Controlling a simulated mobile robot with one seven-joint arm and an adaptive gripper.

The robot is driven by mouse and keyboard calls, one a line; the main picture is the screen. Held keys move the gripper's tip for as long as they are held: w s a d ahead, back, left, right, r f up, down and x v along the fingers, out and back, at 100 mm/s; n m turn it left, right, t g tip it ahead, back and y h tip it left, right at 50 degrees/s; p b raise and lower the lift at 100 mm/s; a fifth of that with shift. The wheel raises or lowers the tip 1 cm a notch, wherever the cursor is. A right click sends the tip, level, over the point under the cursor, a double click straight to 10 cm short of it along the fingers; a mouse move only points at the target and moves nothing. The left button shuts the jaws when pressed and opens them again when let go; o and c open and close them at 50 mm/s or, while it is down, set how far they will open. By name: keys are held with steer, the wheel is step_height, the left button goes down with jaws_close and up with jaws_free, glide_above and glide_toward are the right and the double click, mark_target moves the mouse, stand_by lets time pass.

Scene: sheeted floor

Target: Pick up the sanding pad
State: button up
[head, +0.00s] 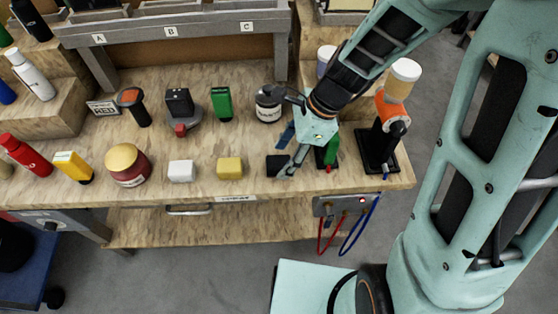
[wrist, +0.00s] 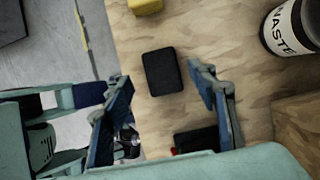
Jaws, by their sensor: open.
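The sanding pad appears to be the small black block (head: 277,165) lying flat near the front edge of the bench. In the wrist view the black pad (wrist: 162,71) lies between and slightly beyond the fingertips, with bare wood around it. My gripper (head: 289,153) is open and empty above the pad, its fingers spread to either side in the wrist view (wrist: 158,78). In the head view one finger partly covers the pad's right side. I cannot tell the exact height above it.
A yellow block (head: 229,168) and a white block (head: 181,171) lie left of the pad. Right of it stand a green-and-red item (head: 332,152) and an orange tool on a black stand (head: 377,165). A waste container (head: 268,104) stands behind.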

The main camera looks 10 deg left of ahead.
mark_target(278, 162)
steer(key=x, duration=0.3)
steer(key=shift+w+a+f, duration=0.15)
steer(key=shift+a, duration=0.05)
steer(key=c, duration=1.2)
